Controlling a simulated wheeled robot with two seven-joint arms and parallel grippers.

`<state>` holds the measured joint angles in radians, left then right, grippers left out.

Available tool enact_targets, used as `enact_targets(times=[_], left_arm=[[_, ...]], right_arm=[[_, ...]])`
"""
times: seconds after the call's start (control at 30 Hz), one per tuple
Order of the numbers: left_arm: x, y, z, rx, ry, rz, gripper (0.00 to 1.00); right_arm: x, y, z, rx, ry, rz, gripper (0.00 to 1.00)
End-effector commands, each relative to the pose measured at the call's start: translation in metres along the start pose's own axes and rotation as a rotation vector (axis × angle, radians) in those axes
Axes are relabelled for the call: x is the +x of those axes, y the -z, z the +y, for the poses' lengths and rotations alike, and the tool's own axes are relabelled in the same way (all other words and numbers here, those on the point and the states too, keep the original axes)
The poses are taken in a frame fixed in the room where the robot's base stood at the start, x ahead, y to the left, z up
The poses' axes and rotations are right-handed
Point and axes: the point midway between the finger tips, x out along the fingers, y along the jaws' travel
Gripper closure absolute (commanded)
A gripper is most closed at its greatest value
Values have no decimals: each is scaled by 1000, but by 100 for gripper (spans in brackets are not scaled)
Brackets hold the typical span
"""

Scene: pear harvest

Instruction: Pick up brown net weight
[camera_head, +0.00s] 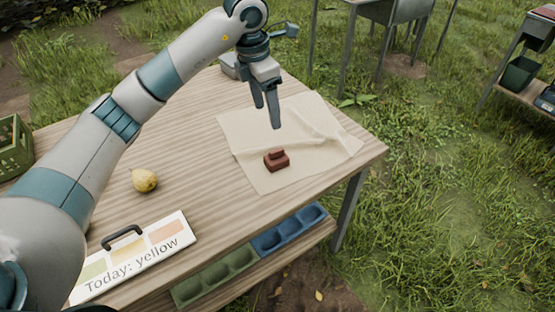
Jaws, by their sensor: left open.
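The brown net weight (277,160) is a small reddish-brown block with a raised top. It rests on a creased pale sheet (262,180) on the wooden table. My left gripper (267,116) hangs above the far part of the sheet, fingers pointing down. Its fingers are apart and nothing is between them. It is a little beyond the weight in the picture and does not touch it. My right gripper is not in view.
A yellow pear (145,180) and a sign (137,257) reading "Today: yellow" lie on the table's left part. A green crate (14,148) stands at the left edge. Green (216,272) and blue (290,228) trays sit on a lower shelf. Grass surrounds the table.

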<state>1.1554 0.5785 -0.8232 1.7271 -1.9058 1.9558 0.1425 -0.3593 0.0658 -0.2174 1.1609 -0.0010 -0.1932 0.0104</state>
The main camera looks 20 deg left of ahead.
Motion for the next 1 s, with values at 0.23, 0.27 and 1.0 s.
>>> enact_targets(times=[0.23,0.27,1.0], left_arm=[[4,0,0,0,2,0,39],[6,0,0,0,2,0,39],[116,0,-1,0,3,0,39]], right_arm=[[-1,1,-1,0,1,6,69],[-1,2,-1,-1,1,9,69],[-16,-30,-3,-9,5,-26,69]])
